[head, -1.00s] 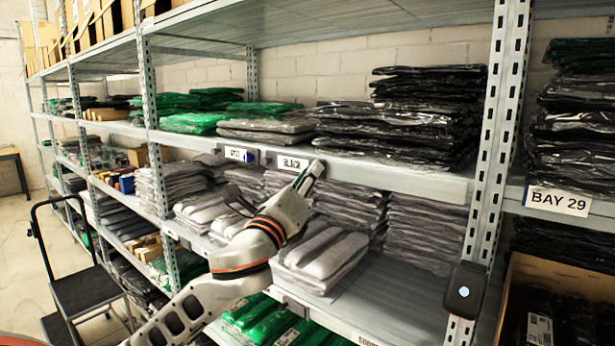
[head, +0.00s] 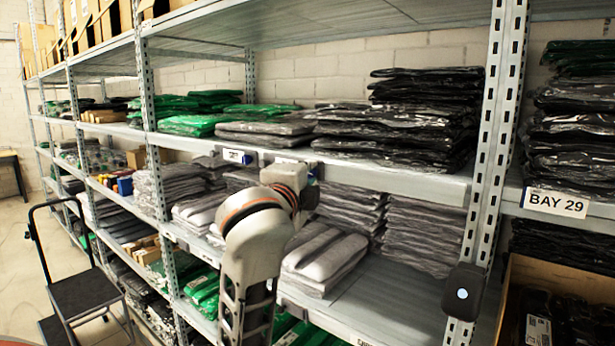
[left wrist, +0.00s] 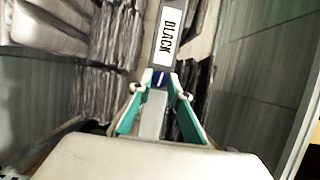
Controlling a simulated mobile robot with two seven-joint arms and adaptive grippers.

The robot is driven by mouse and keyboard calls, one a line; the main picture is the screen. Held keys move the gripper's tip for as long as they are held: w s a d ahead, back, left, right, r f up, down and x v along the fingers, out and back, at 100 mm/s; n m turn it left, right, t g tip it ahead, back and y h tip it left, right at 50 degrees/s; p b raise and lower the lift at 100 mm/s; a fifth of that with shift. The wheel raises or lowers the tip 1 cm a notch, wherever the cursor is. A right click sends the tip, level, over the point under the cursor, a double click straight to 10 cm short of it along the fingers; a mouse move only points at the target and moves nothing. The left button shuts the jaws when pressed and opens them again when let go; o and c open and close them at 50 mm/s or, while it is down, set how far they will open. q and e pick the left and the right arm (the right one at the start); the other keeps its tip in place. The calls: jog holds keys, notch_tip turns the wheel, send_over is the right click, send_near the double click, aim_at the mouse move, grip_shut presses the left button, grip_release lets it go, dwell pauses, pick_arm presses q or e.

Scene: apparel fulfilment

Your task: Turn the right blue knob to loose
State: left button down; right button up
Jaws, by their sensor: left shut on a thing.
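In the head view my left gripper (head: 313,172) is at the shelf's front edge and hides most of this knob. Another blue knob (head: 248,158) sits to the left, beside its own white label (head: 235,156). My right gripper is not in view.
The knobs are on the front rail of a metal shelf (head: 400,181). Black bagged garments (head: 425,110) are stacked above and grey ones (head: 325,255) below. A perforated upright (head: 490,150) stands to the right. A black step cart (head: 85,290) stands at left.

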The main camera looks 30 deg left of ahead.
pick_arm(q)
jog(key=shift+r+n+g, duration=0.15)
jog(key=shift+n+g, duration=0.15)
jog(key=shift+n, duration=0.5)
jog(key=c, duration=1.9)
grip_release()
jog(key=shift+w, duration=0.1)
